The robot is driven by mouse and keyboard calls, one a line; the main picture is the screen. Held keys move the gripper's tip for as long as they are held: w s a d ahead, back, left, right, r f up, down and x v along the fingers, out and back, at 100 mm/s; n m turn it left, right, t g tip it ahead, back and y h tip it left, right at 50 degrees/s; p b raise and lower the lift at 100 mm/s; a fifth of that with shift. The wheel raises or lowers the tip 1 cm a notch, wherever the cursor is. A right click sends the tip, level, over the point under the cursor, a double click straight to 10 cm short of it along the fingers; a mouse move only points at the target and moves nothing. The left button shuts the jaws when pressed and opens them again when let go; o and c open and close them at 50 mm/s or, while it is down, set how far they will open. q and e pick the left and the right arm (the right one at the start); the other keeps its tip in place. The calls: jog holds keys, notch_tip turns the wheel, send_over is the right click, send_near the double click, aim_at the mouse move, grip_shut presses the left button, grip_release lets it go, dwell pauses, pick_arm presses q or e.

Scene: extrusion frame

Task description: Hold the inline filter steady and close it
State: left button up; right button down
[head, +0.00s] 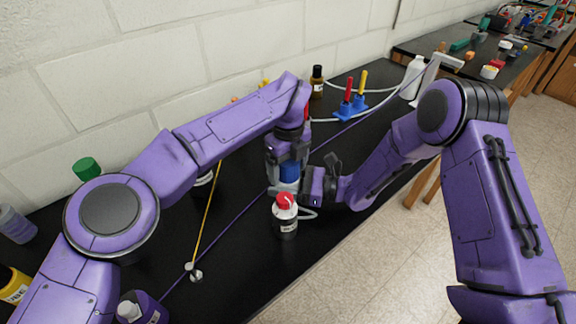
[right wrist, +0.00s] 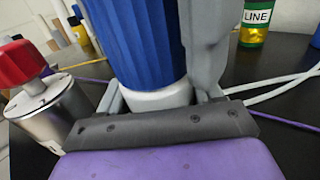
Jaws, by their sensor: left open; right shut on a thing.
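The inline filter has a ribbed blue cap (head: 290,171) over a pale body and stands in the middle of the head view. In the right wrist view its blue cap (right wrist: 137,40) sits above a white-grey collar (right wrist: 157,99). My right gripper (head: 287,188) is shut around the pale body, below the cap; its fingers show on both sides in the right wrist view (right wrist: 160,97). My left gripper (head: 288,158) points down over the cap from above and is open. A grey finger stands beside the cap in the right wrist view. The filter's lower end is mostly hidden.
A red-topped bottle (head: 285,217) stands just in front of the filter; it also shows in the right wrist view (right wrist: 50,112). Pale tubing runs behind. A blue stand (head: 349,109) with red and yellow handles is farther back.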

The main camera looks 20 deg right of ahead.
pick_arm(q)
jog(key=c, duration=1)
jog(key=m, duration=0.6)
jog(key=shift+m, duration=0.3)
jog(key=shift+c, duration=0.3)
jog(key=m, duration=0.9)
jog(key=o, duration=1.2)
jog(key=shift+o, duration=0.2)
